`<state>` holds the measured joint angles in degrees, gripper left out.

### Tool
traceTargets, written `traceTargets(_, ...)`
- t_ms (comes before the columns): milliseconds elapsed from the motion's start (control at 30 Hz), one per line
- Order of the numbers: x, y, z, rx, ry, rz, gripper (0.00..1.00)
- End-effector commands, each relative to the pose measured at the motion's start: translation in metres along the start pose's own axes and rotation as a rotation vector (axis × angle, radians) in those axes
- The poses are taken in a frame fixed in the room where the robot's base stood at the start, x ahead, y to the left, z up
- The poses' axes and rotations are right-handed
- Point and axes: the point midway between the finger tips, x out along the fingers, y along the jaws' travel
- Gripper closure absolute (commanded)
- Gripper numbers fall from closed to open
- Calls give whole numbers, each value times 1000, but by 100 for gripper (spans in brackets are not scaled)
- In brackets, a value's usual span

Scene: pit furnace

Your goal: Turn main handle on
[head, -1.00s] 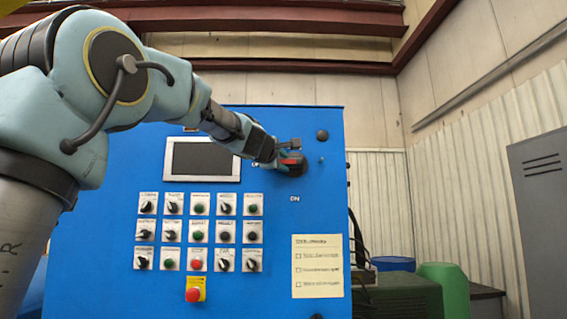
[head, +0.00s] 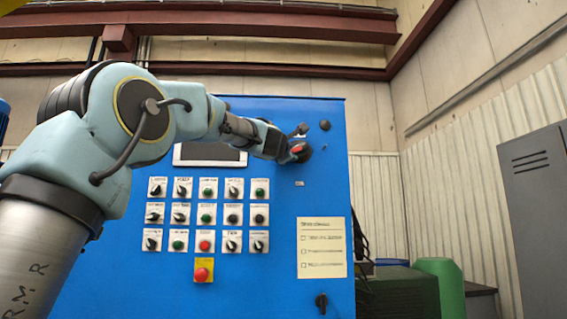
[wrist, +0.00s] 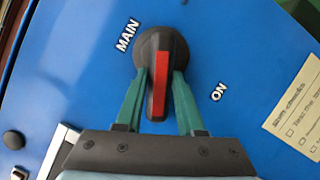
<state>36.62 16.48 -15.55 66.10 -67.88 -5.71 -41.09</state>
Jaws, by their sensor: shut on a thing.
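The main handle (head: 302,150) is a dark round knob with a red bar, at the upper right of the blue control panel. In the wrist view the handle (wrist: 160,100) stands between my gripper's teal fingers (wrist: 160,80), which are shut on its sides. The "MAIN" label (wrist: 126,35) is at its upper left and the "ON" label (wrist: 218,92) at its lower right. The red bar lies diagonally on the panel and does not line up with "ON". In the head view my gripper (head: 287,147) reaches the handle from the left and partly hides it.
The blue panel (head: 120,285) carries several small switches, a red stop button (head: 202,274), a screen (head: 208,153) and a paper checklist (head: 321,247). A black knob (head: 321,302) sits low on it. A green barrel (head: 440,285) and a grey locker (head: 538,215) stand right.

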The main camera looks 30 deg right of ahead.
Motion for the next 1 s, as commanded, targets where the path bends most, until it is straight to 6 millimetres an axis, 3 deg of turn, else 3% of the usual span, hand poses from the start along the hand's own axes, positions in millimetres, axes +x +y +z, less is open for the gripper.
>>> traceTargets(33,0,-12,-2,-44,-1,18,100)
traceTargets(133,2,-16,-2,-131,-1,54,100)
traceTargets(1000,9,-34,14,-861,2,354,100)
